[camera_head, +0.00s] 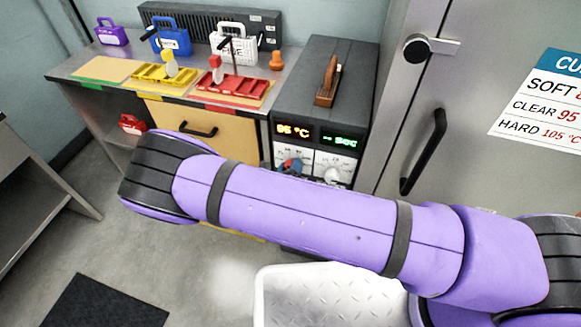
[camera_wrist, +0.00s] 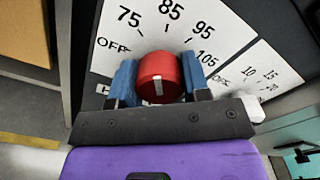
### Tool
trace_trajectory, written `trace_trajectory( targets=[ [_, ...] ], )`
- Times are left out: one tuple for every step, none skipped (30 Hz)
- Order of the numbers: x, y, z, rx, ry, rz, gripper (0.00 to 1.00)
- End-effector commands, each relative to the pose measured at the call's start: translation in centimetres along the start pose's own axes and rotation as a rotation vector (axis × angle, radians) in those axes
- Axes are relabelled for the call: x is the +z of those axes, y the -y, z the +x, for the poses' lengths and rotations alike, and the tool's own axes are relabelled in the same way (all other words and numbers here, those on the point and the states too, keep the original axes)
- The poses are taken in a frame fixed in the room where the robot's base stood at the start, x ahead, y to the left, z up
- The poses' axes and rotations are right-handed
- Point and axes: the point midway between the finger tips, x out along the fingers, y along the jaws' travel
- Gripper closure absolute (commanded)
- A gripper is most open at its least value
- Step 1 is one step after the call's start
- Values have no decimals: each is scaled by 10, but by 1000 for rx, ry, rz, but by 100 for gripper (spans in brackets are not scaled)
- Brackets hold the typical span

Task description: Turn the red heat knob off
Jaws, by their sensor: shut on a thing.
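The red heat knob (camera_wrist: 157,76) sits on a white dial plate (camera_wrist: 185,30) marked OFF, 75, 85, 95 and 105. My gripper (camera_wrist: 158,80) is shut on the knob, with one blue finger on each side of it. A white mark shows on the knob's near side; I cannot tell exactly which dial value it stands for. In the head view the knob (camera_head: 291,163) shows only partly, between my fingers on the front of the dark machine (camera_head: 325,75). The amber display (camera_head: 293,131) above it reads 95 °C.
A second dial (camera_wrist: 268,80) with a white knob (camera_head: 332,175) sits just to the right, under a green display (camera_head: 340,140). A cabinet door with a black handle (camera_head: 424,150) stands further right.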

Motion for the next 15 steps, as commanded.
trace_trajectory(
  targets=[
    [0, 0, 0, 1, -1, -43, 80],
    [0, 0, 0, 1, -1, -72, 80],
    [0, 0, 0, 1, -1, -110, 80],
    [0, 0, 0, 1, -1, -138, 80],
    [0, 0, 0, 1, -1, -167, 80],
    [0, 0, 0, 1, -1, -205, 80],
    [0, 0, 0, 1, -1, -233, 80],
    [0, 0, 0, 1, -1, -262, 80],
    [0, -1, 0, 1, -1, -300, 80],
    [0, -1, 0, 1, 0, -328, 80],
    [0, -1, 0, 1, 0, -357, 80],
    [0, -1, 0, 1, 0, -395, 80],
    [0, -1, 0, 1, 0, -423, 80],
    [0, -1, 0, 1, 0, -451, 80],
    [0, -1, 0, 1, 0, -490, 80]
  ],
)
